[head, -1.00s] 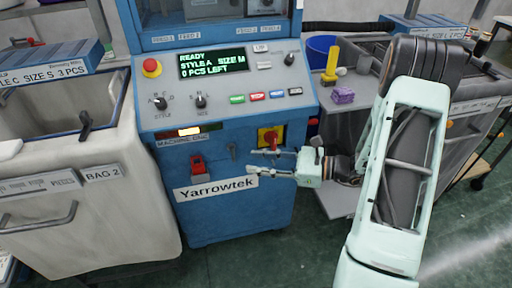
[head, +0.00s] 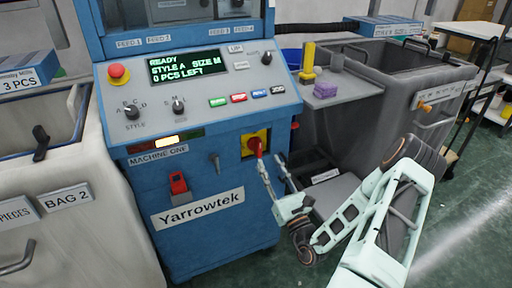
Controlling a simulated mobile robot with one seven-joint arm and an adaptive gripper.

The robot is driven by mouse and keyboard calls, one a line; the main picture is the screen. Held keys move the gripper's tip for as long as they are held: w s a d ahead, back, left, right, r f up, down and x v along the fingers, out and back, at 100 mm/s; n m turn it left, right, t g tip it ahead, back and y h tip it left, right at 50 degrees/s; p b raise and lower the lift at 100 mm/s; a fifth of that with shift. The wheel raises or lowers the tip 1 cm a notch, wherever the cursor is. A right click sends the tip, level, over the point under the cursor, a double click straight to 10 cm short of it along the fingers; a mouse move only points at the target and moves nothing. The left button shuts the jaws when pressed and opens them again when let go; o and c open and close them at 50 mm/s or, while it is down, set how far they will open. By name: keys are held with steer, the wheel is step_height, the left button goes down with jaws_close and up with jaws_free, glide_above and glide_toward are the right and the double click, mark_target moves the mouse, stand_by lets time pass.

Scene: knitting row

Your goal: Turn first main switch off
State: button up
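The main switch (head: 254,145) is a red rotary handle on a yellow plate, on the right of the blue machine's front below the control panel. The machine (head: 222,222) is labelled Machine One and Yarrowtek. The red handle points downward, leaning slightly right in the picture. My gripper (head: 271,160) is just below and right of the handle, its two thin fingers apart and pointing up. The left fingertip is close to the handle's lower end; I cannot tell whether it touches. Nothing shows between the fingers.
The panel has a red emergency button (head: 118,73), dials and a lit display (head: 186,64) reading READY. A red-capped switch (head: 178,184) and a small grey lever (head: 215,162) are left of the main switch. A grey side shelf (head: 345,92) and bin stand at right.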

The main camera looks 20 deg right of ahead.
mark_target(260, 147)
steer(key=b+x, duration=0.1)
steer(key=x, duration=0.7)
steer(key=shift+w+r, duration=0.15)
steer(key=shift+w, duration=0.2)
